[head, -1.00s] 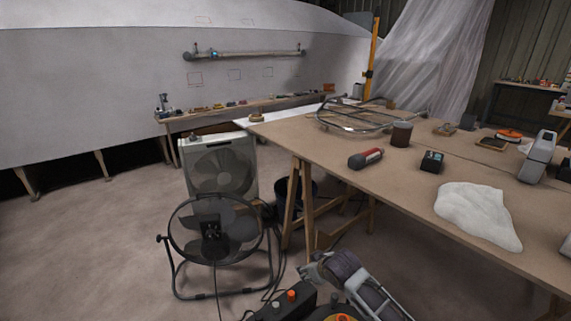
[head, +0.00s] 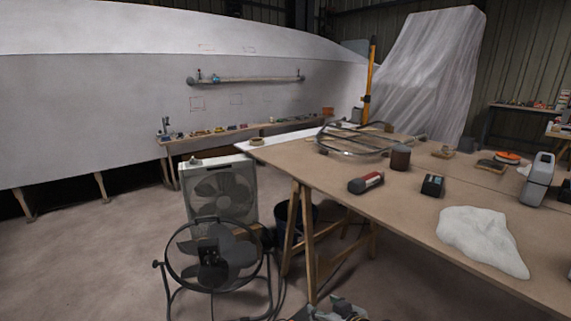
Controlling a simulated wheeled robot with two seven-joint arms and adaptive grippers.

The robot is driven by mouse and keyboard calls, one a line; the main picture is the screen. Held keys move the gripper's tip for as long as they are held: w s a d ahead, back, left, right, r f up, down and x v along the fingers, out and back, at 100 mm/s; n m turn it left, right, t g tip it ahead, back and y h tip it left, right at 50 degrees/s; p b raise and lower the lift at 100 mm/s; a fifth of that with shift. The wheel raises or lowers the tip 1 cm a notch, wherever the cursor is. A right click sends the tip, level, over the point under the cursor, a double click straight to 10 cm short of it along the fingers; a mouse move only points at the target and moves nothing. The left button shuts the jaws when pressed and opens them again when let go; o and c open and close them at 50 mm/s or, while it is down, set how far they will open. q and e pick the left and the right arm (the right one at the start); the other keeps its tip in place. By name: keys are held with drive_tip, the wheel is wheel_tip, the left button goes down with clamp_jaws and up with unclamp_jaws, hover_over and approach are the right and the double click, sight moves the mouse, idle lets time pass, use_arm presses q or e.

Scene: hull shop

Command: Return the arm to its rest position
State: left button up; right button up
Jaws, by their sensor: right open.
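My right gripper (head: 336,311) shows only in part at the bottom edge of the head view, low in front of the wooden workbench. It is open, and nothing shows between its jaws. Most of it and the rest of my right arm are cut off by the frame. My left gripper is not in view.
The workbench (head: 330,168) fills the right, bearing a metal frame (head: 355,140), a dark can (head: 400,158), a red-and-black tool (head: 366,183) and a white cloth (head: 480,240). A round floor fan (head: 212,256) and a box fan (head: 222,190) stand left. Floor further left is clear.

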use_arm(q)
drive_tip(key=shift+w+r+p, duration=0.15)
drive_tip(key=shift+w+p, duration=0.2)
drive_tip(key=shift+p, duration=0.25)
use_arm(e)
drive_tip(key=s+d+f+m+g, duration=0.1)
drive_tip(key=s+f+g, duration=0.1)
drive_tip(key=s+f, duration=0.6)
drive_tip(key=s+d+f+m+g+h, duration=0.1)
drive_tip(key=s+f+g, duration=0.1)
drive_tip(key=s+f, duration=0.6)
drive_tip(key=s, duration=0.3)
drive_tip(key=shift+s+d+f+m, duration=0.15)
drive_tip(key=shift+s+d+m, duration=0.05)
drive_tip(key=shift+d+m, duration=0.15)
use_arm(q)
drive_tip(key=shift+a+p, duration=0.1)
drive_tip(key=shift+p, duration=0.4)
use_arm(e)
drive_tip(key=shift+f+g, duration=0.15)
drive_tip(key=shift+g, duration=0.15)
